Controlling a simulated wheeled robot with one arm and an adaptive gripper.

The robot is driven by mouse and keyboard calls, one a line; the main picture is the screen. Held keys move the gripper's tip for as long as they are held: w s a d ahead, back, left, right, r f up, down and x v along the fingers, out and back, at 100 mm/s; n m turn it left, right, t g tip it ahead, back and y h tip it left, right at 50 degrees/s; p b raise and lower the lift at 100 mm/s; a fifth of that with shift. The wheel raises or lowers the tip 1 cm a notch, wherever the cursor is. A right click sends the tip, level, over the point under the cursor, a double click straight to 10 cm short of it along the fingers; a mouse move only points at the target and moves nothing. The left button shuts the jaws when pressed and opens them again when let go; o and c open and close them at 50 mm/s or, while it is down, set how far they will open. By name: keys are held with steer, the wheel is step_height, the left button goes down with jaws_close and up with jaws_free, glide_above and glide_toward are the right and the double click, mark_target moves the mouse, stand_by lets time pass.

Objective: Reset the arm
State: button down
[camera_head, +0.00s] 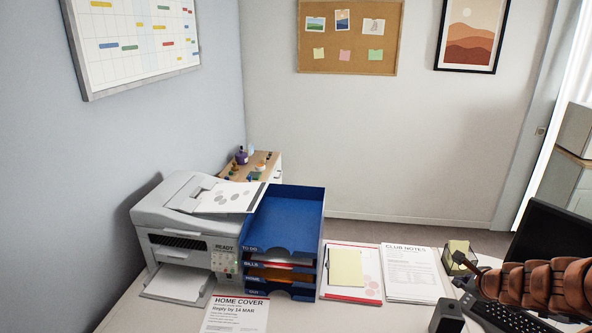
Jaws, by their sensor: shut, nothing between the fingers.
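My arm, orange-brown and ribbed, reaches in from the right edge at the lower right. My gripper (463,262) is the small dark part at its left end, shut with nothing in it. It shows in front of or beside a small holder of yellow notes (457,247); I cannot tell the gap between them. My arm hides part of the keyboard (505,315) and of the black monitor (552,235).
A printer (185,225) with paper stands at the left. A blue tray stack (285,215) is beside it. A HOME COVER sheet (236,314), a red-edged sheet with a yellow note (346,267), CLUB NOTES papers (411,272) and a dark box (447,317) lie on the desk.

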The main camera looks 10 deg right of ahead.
steer(key=w+a+r+n+y, duration=0.2)
steer(key=a+r+n, duration=0.2)
steer(key=a, duration=0.5)
steer(key=w+a+r+n+y, duration=0.2)
steer(key=a+r+n, duration=0.25)
steer(key=a, duration=0.55)
steer(key=s+a+r+n+g+y, duration=0.1)
steer(key=s+a+n+g, duration=0.2)
steer(key=a, duration=0.4)
steer(key=s+a+r+n+y, duration=0.1)
steer(key=s+a+n, duration=0.1)
steer(key=a+n, duration=0.3)
steer(key=s+a+n+g+h, duration=0.1)
steer(key=s+a+n+g, duration=0.3)
steer(key=s, duration=0.6)
steer(key=s+a+n+g+h, duration=0.1)
steer(key=s+a+n+g, duration=0.1)
steer(key=s+a+n, duration=0.6)
steer(key=s+d+g+h, duration=0.2)
steer(key=s+d, duration=0.4)
steer(key=s, duration=0.4)
steer(key=shift+s+h, duration=0.4)
steer(key=shift+s+d+r, duration=0.1)
steer(key=shift+d, duration=0.05)
